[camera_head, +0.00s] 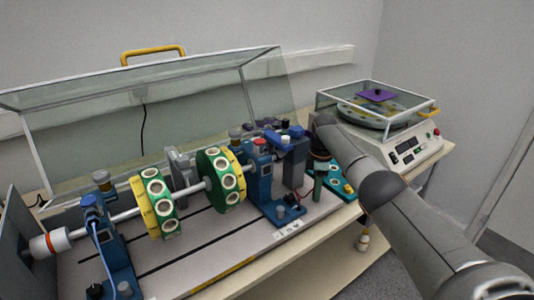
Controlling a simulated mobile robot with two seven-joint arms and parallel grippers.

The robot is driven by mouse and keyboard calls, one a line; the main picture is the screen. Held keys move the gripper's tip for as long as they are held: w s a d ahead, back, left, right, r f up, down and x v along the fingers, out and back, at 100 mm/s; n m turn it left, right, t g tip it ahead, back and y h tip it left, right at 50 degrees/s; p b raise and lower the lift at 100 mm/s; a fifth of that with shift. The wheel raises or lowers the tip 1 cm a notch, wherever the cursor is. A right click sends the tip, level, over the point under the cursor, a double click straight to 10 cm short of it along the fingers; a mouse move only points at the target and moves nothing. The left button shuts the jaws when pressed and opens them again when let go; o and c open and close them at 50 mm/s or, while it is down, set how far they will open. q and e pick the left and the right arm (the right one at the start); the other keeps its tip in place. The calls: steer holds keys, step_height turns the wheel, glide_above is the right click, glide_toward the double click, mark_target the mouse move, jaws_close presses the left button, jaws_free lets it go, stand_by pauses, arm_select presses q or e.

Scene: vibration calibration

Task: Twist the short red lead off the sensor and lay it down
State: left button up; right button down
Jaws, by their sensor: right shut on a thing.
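My right gripper (318,190) points down at the right end of the blue bearing stand, beside the teal block. It is shut, and a thin trace of the short red lead (307,179) shows close beside its tips. The grip itself is too small to see clearly. The blue right bearing stand (262,185) carries small fittings on top. I cannot tell for certain which of them is the sensor, or whether the lead touches it. My left gripper is not in view.
Two green and yellow discs (222,178) sit on a shaft across the bench. A clear raised cover (190,80) stands behind. A boxed turntable machine (408,149) is at the right back. The teal block (337,186) lies near the bench edge.

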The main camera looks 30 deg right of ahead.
steer(key=shift+f, duration=0.35)
stand_by(0.3)
steer(key=c, duration=0.6)
jaws_free()
steer(key=shift+r, duration=0.15)
steer(key=shift+r+p, duration=2.25)
steer(key=shift+r, duration=0.15)
step_height(320, 180, up, 12)
steer(key=shift+r, duration=0.25)
steer(key=shift+s, duration=0.1)
